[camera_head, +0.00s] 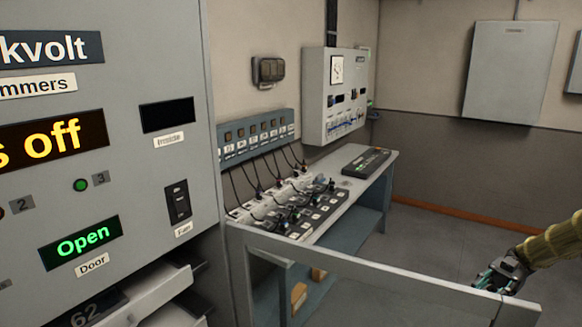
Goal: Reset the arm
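My gripper (492,280) is at the lower right of the head view, at the end of my olive-yellow arm (552,243). It is low, over or near the top edge of a grey panel, well to the right of the desk. It looks dark with a touch of green. Its fingers are small and partly hidden, so I cannot tell their opening. I see nothing clearly held in it.
A desk (372,185) carries rows of faders and plugs (285,205) and a dark console (366,161). A grey panel (380,275) stands in front. A large cabinet (130,200) fills the left, with open drawers (155,292). The floor (440,240) behind my gripper is clear.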

